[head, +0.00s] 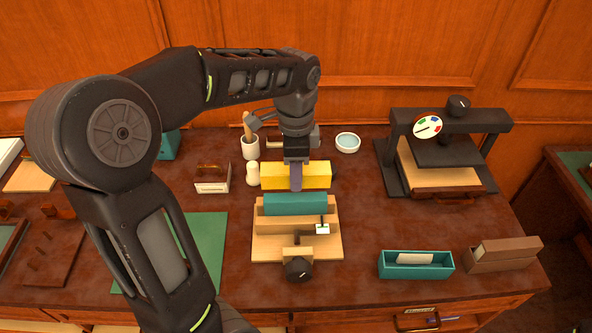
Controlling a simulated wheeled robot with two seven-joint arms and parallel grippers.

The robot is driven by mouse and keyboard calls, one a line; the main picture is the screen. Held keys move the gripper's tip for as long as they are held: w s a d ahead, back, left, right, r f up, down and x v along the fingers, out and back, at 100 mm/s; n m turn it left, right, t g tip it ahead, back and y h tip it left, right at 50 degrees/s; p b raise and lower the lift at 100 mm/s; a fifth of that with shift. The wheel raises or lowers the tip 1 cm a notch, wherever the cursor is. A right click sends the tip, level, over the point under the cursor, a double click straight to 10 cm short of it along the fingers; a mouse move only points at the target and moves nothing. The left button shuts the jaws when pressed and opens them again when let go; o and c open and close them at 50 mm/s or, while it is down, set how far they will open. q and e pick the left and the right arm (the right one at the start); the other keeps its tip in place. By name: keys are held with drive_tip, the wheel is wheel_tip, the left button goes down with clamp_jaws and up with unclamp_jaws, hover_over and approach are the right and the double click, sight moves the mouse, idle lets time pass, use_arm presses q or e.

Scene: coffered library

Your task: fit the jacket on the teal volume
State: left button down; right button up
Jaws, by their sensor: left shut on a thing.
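The teal volume (280,205) lies lengthwise in a wooden cradle (264,225) at the middle of the desk, its teal side facing me. My left gripper (296,178) reaches down from above, just behind the teal volume. It is shut on a yellow piece (318,175), which looks like the jacket, and its finger crosses the front of it. The yellow piece is level, parallel to the volume and apart from it on the far side. Its underside and any opening are hidden. My right gripper is out of view.
The cradle has a small clamp (322,229) and a dark knob (298,268) in front. A black press with a dial (428,126) stands right. A teal box (416,271) and brown box (505,262) lie front right. A cream jar (253,174) and blue dish (347,142) stand nearby.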

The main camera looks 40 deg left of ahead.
sight(295, 197)
use_arm(q)
drive_tip(key=shift+f+b, duration=1.55)
drive_tip(key=shift+f, duration=0.6)
drive_tip(key=shift+f+b, duration=1.75)
drive_tip(key=shift+f, duration=0.9)
idle(1.5)
drive_tip(key=c, duration=0.8)
unclamp_jaws()
drive_tip(key=shift+r, duration=0.1)
drive_tip(key=shift+r+p, duration=2.5)
drive_tip(key=shift+r, duration=0.45)
